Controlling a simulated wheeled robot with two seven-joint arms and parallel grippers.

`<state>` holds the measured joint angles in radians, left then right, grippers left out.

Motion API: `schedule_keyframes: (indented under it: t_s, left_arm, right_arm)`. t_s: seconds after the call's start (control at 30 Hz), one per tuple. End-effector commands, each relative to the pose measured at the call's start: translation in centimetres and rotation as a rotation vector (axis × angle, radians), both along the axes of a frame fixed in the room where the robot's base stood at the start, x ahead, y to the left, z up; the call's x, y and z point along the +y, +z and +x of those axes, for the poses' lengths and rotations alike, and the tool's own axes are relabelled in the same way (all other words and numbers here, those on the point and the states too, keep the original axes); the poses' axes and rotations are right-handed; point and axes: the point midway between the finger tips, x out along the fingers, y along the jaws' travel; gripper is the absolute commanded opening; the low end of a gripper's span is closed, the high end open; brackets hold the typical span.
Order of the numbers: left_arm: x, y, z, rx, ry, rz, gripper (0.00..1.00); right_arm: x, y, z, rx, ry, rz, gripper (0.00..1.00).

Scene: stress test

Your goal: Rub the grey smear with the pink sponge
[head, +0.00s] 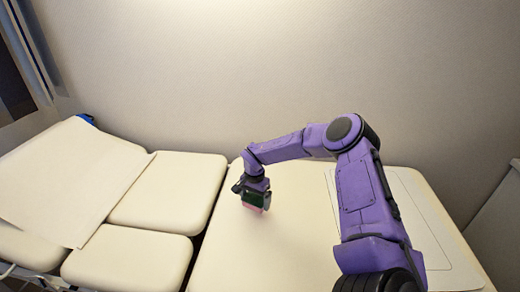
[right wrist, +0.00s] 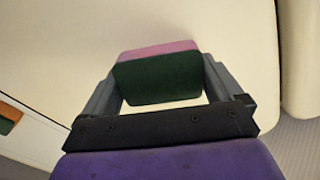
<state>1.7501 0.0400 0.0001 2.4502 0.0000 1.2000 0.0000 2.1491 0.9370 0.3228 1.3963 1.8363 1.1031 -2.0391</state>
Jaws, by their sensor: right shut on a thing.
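The pink sponge (head: 254,204) has a dark green side and is held in my right gripper (head: 250,194), low over the left part of the cream table. In the right wrist view the sponge (right wrist: 158,80) sits between the two grey fingers, its pink layer at the far edge. I cannot tell whether it touches the tabletop. No grey smear can be made out in either view; the arm and sponge cover part of the surface. My left gripper is not in view.
The cream table (head: 290,240) is mostly bare, with a thin-outlined pale sheet (head: 410,190) at its right under my arm. A padded cream couch (head: 130,258) with a white sheet (head: 70,175) stands left, across a narrow gap. A wall rises behind.

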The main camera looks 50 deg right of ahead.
Motion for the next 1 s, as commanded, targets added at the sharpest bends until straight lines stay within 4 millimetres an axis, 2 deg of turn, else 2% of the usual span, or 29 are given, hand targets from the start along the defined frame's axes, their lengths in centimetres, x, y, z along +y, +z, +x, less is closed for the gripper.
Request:
schedule_keyframes:
  t_s: [0.03, 0.4, 1.0]
  left_arm:
    - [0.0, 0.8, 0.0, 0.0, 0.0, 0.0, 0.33]
    - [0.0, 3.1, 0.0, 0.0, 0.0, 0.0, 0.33]
    - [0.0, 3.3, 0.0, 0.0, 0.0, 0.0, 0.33]
  right_arm:
    - [0.0, 0.9, 0.0, 0.0, 0.0, 0.001, 0.69]
    - [0.0, 3.8, 0.0, -0.001, 0.0, 0.0, 0.69]
    - [0.1, 4.7, 0.5, -0.002, 0.006, -0.002, 0.69]
